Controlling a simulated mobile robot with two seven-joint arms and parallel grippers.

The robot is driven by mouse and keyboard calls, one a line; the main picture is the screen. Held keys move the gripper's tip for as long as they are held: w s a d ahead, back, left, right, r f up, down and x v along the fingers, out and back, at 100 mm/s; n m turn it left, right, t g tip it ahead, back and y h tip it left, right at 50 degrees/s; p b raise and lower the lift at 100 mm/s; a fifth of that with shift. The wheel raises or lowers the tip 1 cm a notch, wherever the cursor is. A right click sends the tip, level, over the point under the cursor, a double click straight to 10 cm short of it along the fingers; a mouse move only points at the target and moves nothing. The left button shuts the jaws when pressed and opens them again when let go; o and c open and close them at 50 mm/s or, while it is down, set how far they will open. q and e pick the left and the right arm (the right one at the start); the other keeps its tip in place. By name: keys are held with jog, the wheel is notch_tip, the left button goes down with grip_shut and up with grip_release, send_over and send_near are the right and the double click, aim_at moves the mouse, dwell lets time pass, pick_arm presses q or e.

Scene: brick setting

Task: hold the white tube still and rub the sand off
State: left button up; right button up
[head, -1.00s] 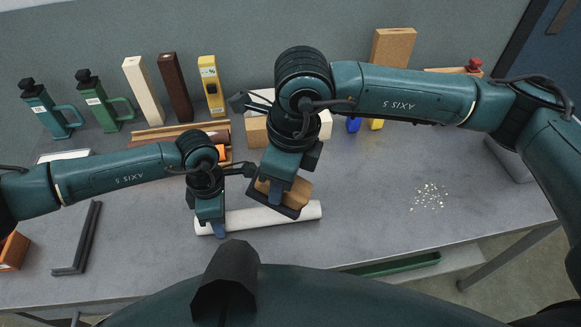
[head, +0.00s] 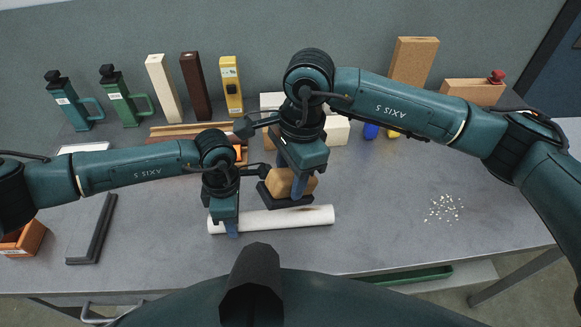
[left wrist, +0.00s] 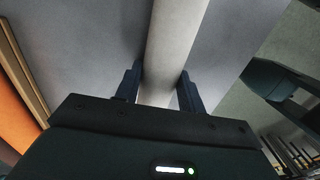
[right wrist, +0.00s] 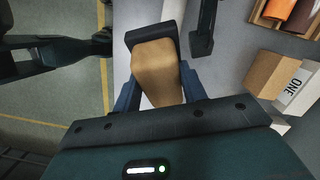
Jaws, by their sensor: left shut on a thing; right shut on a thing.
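The white tube (head: 270,220) lies across the table near its front edge. A faint brownish patch (head: 315,212) shows towards its right end. My left gripper (head: 232,230) is shut around the tube near its left end; the left wrist view shows one finger on each side of the tube (left wrist: 172,45). My right gripper (head: 296,188) is shut on a tan block with a dark pad (head: 276,184). The block is at the tube's far side, overlapping its upper edge in the head view; I cannot tell whether it touches. The right wrist view shows the block (right wrist: 157,72) between the fingers.
Pale crumbs (head: 444,208) lie scattered on the right of the table. A dark angle bar (head: 92,232) and an orange box (head: 24,240) are at the left. Bottles, upright bars, wooden strips (head: 185,131) and blocks stand along the back.

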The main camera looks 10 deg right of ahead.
notch_tip(320, 180, down, 6)
jog(key=shift+r, duration=0.1)
jog(key=shift+d+f, duration=0.2)
jog(key=shift+d, duration=0.55)
jog(key=shift+c, duration=0.4)
jog(key=shift+d, duration=2.65)
jog(key=shift+d+f, duration=0.25)
jog(key=shift+d, duration=0.1)
jog(key=shift+a+r, duration=0.25)
jog(key=shift+a, duration=3.65)
notch_tip(320, 180, up, 2)
jog(key=shift+d+r, duration=0.1)
jog(key=shift+r, duration=3)
jog(key=shift+f, duration=0.15)
